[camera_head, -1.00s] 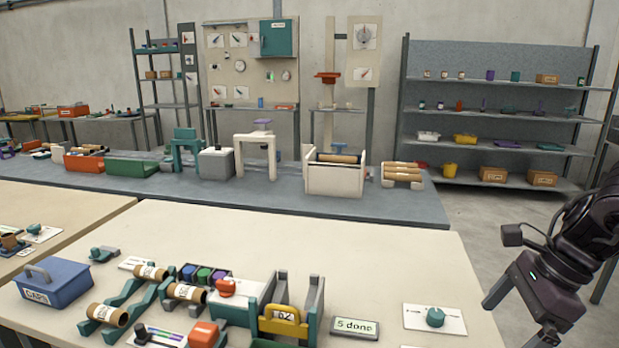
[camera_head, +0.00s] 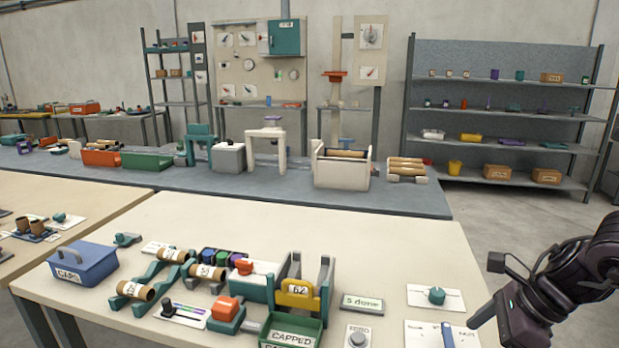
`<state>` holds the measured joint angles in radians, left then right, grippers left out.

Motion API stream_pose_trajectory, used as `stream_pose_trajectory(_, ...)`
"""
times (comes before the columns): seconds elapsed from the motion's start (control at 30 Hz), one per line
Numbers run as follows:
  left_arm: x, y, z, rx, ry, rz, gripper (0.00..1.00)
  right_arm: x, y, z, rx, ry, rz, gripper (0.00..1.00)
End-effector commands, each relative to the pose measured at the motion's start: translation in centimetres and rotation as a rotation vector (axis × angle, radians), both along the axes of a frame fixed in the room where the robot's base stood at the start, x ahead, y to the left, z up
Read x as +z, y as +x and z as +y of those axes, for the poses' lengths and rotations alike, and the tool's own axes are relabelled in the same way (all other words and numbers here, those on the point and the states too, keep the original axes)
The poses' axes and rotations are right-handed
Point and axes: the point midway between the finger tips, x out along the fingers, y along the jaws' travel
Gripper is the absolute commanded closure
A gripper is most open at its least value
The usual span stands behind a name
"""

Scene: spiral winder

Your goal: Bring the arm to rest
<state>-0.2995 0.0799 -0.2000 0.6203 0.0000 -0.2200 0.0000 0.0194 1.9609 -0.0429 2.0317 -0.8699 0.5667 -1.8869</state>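My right arm comes in from the right edge, and its gripper (camera_head: 497,332) hangs low at the front right corner of the near table (camera_head: 400,235). One finger shows, pointing down and left, set well out to one side of the gripper body. The other finger is cut off by the bottom edge. Nothing shows between the fingers. A white card with a blue marker-like item (camera_head: 447,335) lies just left of the gripper. My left arm and gripper are not in view.
Close by are a teal knob on a card (camera_head: 437,296), a grey round button (camera_head: 358,340), a "5 done" sign (camera_head: 362,303) and a green CAPPED tray (camera_head: 293,330). Tubes on teal racks (camera_head: 152,270) and a blue CAPS box (camera_head: 84,263) stand left. The table's back right is bare.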

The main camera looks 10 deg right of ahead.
Motion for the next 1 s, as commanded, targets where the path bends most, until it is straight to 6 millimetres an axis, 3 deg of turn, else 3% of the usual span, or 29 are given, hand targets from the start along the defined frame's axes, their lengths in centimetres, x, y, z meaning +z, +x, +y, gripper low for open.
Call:
stream_pose_trajectory(0.27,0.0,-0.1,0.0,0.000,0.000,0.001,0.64,-5.7,2.0,4.4,-0.290,0.200,-0.015,0.00)
stream_pose_trajectory(0.5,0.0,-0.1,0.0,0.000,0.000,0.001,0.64,-10.1,3.8,10.1,-0.859,0.577,0.047,0.00)
stream_pose_trajectory(0.63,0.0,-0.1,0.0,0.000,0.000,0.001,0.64,-11.3,4.0,11.7,-1.208,0.789,0.129,0.00)
stream_pose_trajectory(0.83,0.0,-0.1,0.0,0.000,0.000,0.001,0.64,-13.3,2.4,12.3,-1.817,1.109,0.329,0.00)
stream_pose_trajectory(1.0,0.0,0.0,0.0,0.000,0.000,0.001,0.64,-15.4,-1.2,11.9,-2.408,1.331,0.548,0.00)
